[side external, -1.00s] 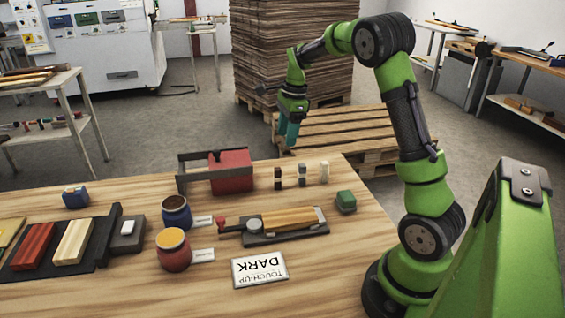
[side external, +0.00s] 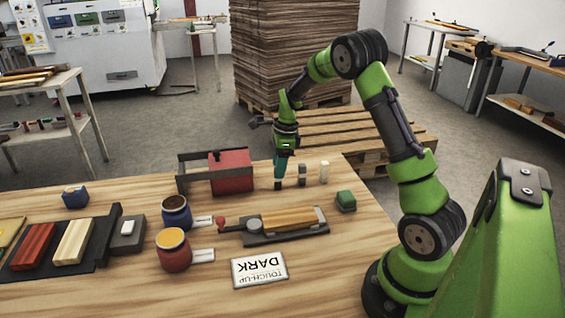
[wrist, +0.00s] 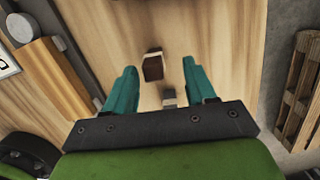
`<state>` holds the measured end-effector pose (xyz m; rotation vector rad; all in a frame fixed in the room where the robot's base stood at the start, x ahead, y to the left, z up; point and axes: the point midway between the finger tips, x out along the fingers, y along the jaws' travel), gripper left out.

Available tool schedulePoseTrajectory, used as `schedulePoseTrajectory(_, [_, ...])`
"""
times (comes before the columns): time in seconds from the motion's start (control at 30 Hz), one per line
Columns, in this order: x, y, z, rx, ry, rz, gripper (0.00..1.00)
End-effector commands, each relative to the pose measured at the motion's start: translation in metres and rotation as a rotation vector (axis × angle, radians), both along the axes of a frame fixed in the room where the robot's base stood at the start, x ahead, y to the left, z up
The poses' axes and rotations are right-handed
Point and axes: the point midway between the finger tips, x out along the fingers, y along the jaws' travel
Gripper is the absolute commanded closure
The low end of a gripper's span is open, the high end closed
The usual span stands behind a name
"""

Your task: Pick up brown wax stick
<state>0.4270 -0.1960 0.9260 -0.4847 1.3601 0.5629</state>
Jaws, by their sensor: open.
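Three small upright sticks stand in a row near the table's far edge. The dark brown wax stick (side external: 278,185) is leftmost in the side view, mostly hidden by my gripper (side external: 280,168). The grey stick (side external: 302,174) and the cream stick (side external: 324,172) stand to its right. In the wrist view the brown stick (wrist: 153,67) shows between the spread teal fingertips (wrist: 159,65), with a gap on each side. The grey stick (wrist: 169,98) shows behind it, nearer the palm, partly covered. My gripper is open, pointing down over the brown stick, holding nothing.
A red box (side external: 231,173) with a dark metal bracket stands left of the sticks. A green block (side external: 346,201) and a dark holder with a wooden piece (side external: 287,219) lie in front. Two jars (side external: 174,253) stand further left.

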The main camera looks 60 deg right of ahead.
Motion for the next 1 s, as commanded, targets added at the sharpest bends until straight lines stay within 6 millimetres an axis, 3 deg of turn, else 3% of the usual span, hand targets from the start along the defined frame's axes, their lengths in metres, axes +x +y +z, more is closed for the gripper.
schedulePoseTrajectory(0.3, [0.000, 0.010, -0.043, 0.002, 0.004, 0.001, 0.45])
schedulePoseTrajectory(0.63, [0.002, 0.011, -0.050, 0.000, 0.001, 0.001, 0.45])
schedulePoseTrajectory(1.0, [0.002, 0.011, -0.049, 0.000, 0.001, 0.001, 1.00])
